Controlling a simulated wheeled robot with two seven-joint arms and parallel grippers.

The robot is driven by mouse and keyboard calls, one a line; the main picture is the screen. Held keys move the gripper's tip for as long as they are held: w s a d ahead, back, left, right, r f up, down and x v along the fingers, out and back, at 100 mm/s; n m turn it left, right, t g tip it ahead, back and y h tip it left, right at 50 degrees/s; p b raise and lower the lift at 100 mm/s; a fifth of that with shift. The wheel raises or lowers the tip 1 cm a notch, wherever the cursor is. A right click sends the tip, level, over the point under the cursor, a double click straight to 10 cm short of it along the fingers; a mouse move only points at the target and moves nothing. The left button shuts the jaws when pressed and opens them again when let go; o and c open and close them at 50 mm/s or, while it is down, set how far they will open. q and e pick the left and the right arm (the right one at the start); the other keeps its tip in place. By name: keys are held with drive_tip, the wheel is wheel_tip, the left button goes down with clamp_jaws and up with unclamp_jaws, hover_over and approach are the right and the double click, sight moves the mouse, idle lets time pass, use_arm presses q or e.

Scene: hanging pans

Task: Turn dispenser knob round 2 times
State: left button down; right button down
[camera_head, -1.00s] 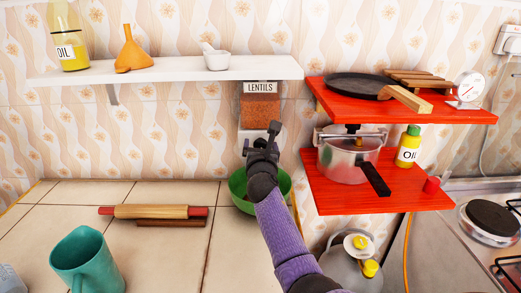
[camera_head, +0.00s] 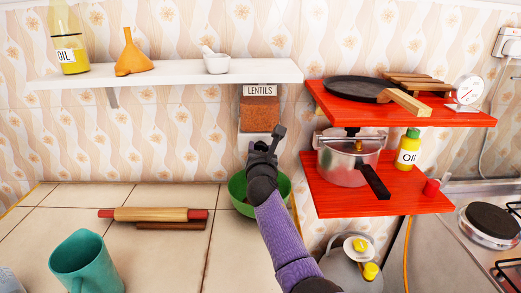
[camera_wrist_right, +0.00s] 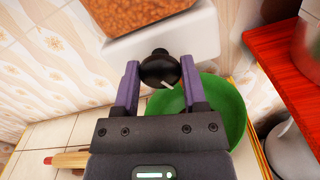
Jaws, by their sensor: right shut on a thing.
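The lentil dispenser (camera_head: 260,112) hangs under the white shelf, with a "LENTILS" label and brown lentils behind its clear front. Its white lower part shows in the right wrist view, with the round black knob (camera_wrist_right: 160,68) on it. A short white mark shows on the knob's lower right. My right gripper (camera_wrist_right: 160,80) is shut on the knob, one purple finger on each side. In the head view the right gripper (camera_head: 265,145) hides the knob. A green bowl (camera_head: 282,187) stands below the dispenser, partly hidden by my right arm. My left gripper is not in view.
Red shelves (camera_head: 420,197) with a pressure cooker (camera_head: 345,167) and a pan (camera_head: 352,87) stand close to the right of my arm. A rolling pin (camera_head: 150,214) and a teal mug (camera_head: 85,262) are on the tiled counter. The counter's middle is clear.

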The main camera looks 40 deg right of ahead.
drive_tip(key=shift+f+m+b, duration=0.15)
drive_tip(key=shift+m+b, duration=0.4)
drive_tip(key=shift+m, duration=6.55)
drive_tip(key=shift+f+m+b, duration=0.1)
drive_tip(key=shift+m+b, duration=0.4)
drive_tip(key=shift+m, duration=6.6)
drive_tip(key=shift+c, duration=0.7)
unclamp_jaws()
drive_tip(key=shift+r, duration=0.1)
